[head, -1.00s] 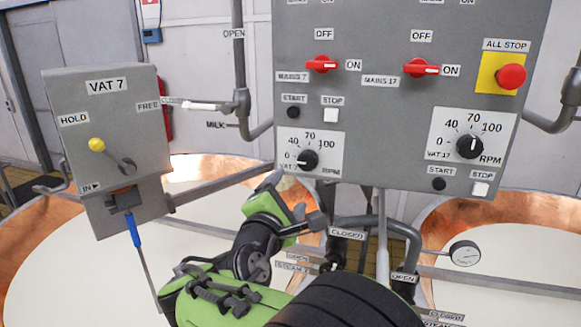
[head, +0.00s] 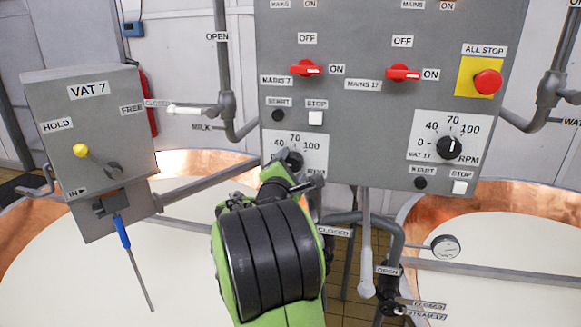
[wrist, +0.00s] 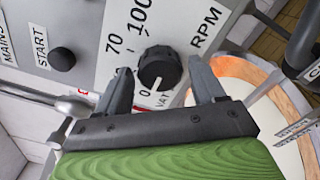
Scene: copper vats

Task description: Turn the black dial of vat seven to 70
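Vat seven's black dial (head: 293,159) is on the grey control panel, on a white scale plate (head: 280,144) marked 40, 70, 100 and RPM. In the head view my gripper (head: 290,172) hides the dial's lower part. The wrist view shows the dial (wrist: 160,66) between the fingers of my open gripper (wrist: 160,76), with a gap visible on each side. Its light mark appears to be on the side by the 0; the exact reading is hard to tell. The 40 is hidden behind a finger in the wrist view.
Above the dial are a black START button (head: 278,101), a white STOP button (head: 316,118) and a red mains switch (head: 306,69). The vat 17 dial (head: 449,147) and red ALL STOP button (head: 487,83) are right. Pipes (head: 365,225) run below the panel.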

